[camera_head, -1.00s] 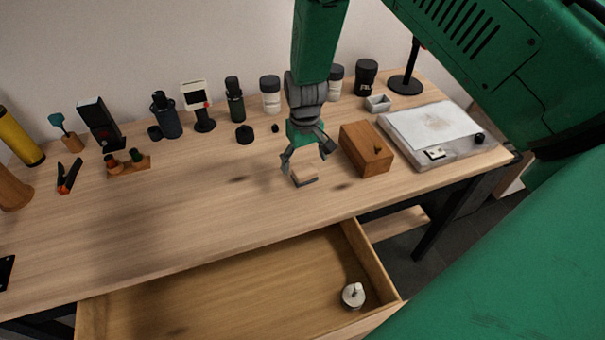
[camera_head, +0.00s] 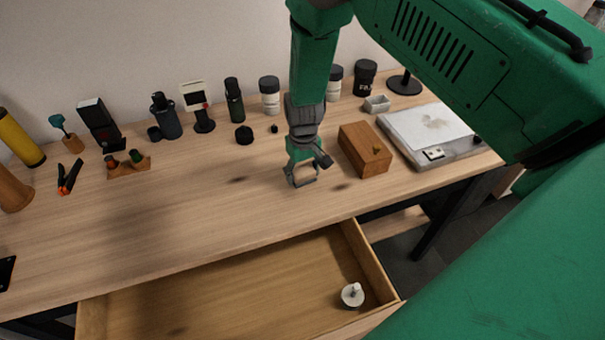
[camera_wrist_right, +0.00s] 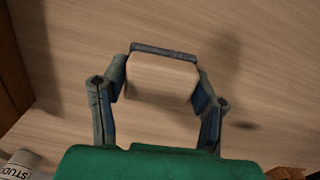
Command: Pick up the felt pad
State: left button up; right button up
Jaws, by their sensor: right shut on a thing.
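The felt pad (camera_wrist_right: 162,80) is a small pale wood-coloured block with a dark grey strip along one edge. In the right wrist view it sits between the two fingers of my right gripper (camera_wrist_right: 160,97), which touch its two sides. In the head view my right gripper (camera_head: 302,178) is shut on the pad, low over the tabletop. There the fingers mostly hide the pad, and I cannot tell whether it still touches the table. My left gripper is not in view.
A wooden box (camera_head: 364,150) stands just right of my right gripper. Beyond it lies a grey slab (camera_head: 440,150) with a sheet on it. Bottles and jars line the back. An open drawer (camera_head: 230,290) holds a small white object (camera_head: 352,295). The table's left middle is clear.

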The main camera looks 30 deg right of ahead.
aim_at(303, 170)
jog(key=shift+r, duration=0.15)
notch_tip(303, 170, up, 10)
jog(key=shift+f, duration=0.1)
jog(key=shift+d, duration=0.1)
jog(key=shift+o, duration=0.7)
jog(key=shift+f, duration=0.1)
